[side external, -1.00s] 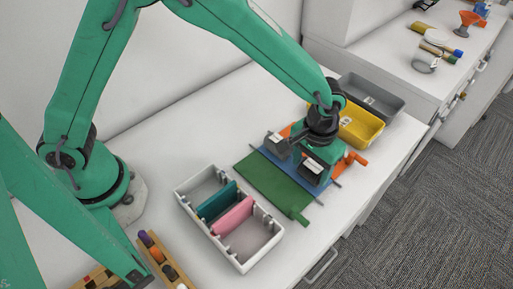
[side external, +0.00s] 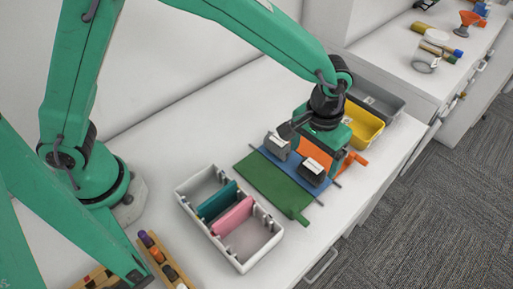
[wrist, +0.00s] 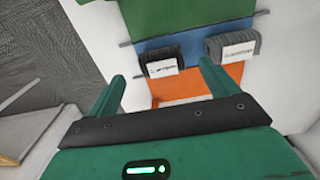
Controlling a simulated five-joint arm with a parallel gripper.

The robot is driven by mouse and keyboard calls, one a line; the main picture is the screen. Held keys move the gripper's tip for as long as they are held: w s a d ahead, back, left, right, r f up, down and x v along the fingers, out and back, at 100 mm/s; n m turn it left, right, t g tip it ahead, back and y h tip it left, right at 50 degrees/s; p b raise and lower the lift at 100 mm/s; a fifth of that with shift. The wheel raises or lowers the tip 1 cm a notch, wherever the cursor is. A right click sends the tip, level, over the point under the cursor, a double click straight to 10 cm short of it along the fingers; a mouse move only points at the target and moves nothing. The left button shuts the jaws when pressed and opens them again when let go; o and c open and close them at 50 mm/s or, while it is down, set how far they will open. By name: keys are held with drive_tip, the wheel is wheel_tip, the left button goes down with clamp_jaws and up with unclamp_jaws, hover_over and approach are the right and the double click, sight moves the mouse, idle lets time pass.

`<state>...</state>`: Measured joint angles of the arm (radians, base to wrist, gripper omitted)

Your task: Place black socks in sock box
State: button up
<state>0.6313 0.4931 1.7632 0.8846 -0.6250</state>
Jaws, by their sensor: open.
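The black socks (side external: 312,173) are a rolled dark bundle with a white label, lying on the blue strip of a mat; they also show in the wrist view (wrist: 161,68). A grey labelled bundle (side external: 277,147) lies apart from them on the same strip, and also shows in the wrist view (wrist: 232,47). The white sock box (side external: 262,258) has teal and pink dividers and stands left of the mat in the side view. My gripper (wrist: 162,76) is open and empty, its two fingers over the orange strip beside the black socks. In the side view its fingertips are partly hidden.
The mat has green (side external: 270,183), blue and orange strips with thin rods. A yellow bin (side external: 364,128) and a grey bin (side external: 385,101) stand behind my gripper. A wooden rack (side external: 155,262) with coloured pieces is at the front. White counter is free between box and wall.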

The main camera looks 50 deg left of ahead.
sight(310, 169)
drive_tip(key=shift+r, duration=1.6)
